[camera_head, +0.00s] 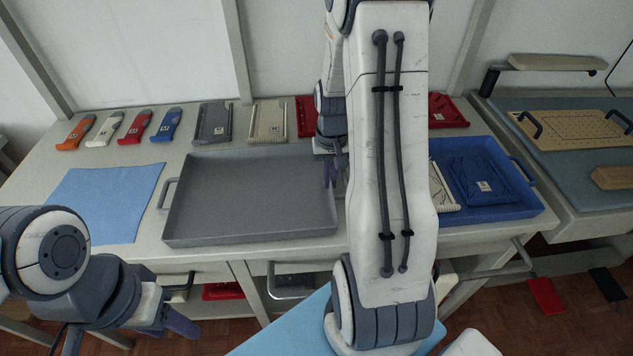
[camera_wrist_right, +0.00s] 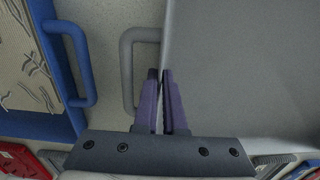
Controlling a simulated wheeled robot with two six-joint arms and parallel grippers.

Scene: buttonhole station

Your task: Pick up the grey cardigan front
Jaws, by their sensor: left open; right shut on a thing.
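The grey cardigan front (camera_head: 212,122) lies flat at the back of the bench, behind the grey tray (camera_head: 250,234), between the blue-handled tool and the cream front. My right gripper (camera_head: 331,174) is down at the right edge of the grey tray, well to the right of the grey front. In the right wrist view its purple fingers (camera_wrist_right: 162,75) are nearly together at the tray's side wall, beside the grey handle (camera_wrist_right: 128,70). Which part they grip is not clear. My left gripper (camera_head: 172,324) is open and empty, low in front of the bench at the left.
The grey tray is empty. A blue tray (camera_head: 534,212) with navy and cream fronts stands right. A cream front (camera_head: 268,122) and red fronts (camera_head: 447,110) lie at the back. A blue mat (camera_head: 105,203) is bare. Several handled tools (camera_head: 120,126) line the back left. My right arm hides the middle.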

